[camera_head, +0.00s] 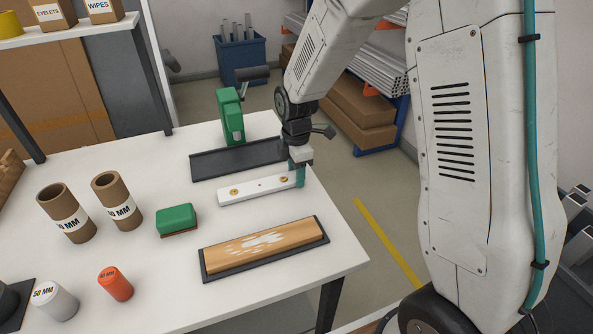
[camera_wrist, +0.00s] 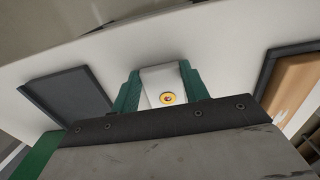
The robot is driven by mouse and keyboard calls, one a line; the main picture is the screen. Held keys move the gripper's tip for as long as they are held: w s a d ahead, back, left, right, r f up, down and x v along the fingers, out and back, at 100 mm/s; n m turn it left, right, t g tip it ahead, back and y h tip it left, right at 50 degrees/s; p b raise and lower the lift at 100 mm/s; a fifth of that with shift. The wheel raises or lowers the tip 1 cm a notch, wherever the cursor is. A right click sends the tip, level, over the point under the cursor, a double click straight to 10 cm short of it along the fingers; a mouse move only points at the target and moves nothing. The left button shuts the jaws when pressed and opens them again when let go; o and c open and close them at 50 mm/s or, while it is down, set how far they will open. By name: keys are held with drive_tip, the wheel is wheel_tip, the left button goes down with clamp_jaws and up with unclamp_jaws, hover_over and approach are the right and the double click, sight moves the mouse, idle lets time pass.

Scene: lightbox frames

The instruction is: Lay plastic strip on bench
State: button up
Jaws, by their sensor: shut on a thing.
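A white plastic strip (camera_head: 245,192) with brass-coloured eyelets lies level over the bench (camera_head: 185,270), between the empty black tray and the wood-filled tray. My gripper (camera_head: 298,177) is shut on its right end, with teal fingers on either side. In the wrist view, the strip's end (camera_wrist: 158,76) and one eyelet show between the fingers of my gripper (camera_wrist: 161,85). I cannot tell whether the strip touches the bench top or is held just above it.
The black tray (camera_head: 212,166) and green lever press (camera_head: 231,117) stand behind the strip. The tray with a wooden block (camera_head: 285,238) is in front. A green block (camera_head: 176,217), cardboard tubes (camera_head: 116,200), and an orange cylinder (camera_head: 114,284) stand left. The bench's right edge is close.

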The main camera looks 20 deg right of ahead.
drive_tip(key=shift+f, duration=0.1)
drive_tip(key=o, duration=1.1)
drive_tip(key=s+d+r+m, duration=0.1)
drive_tip(key=s+r+m, duration=0.15)
drive_tip(key=r, duration=0.65)
drive_tip(key=s+r+m, duration=0.1)
drive_tip(key=s+r, duration=0.3)
drive_tip(key=r, duration=0.5)
drive_tip(key=s+d+r+m, duration=0.1)
drive_tip(key=s+m, duration=0.3)
drive_tip(key=s, duration=0.4)
drive_tip(key=s+d+r+m, duration=0.1)
drive_tip(key=s+m, duration=0.4)
drive_tip(key=s, duration=0.2)
drive_tip(key=s+d+r+m+t, duration=0.1)
drive_tip(key=s+m, duration=0.4)
drive_tip(key=s, duration=0.3)
drive_tip(key=shift+s+r+m, duration=0.25)
drive_tip(key=shift+s+r, duration=0.1)
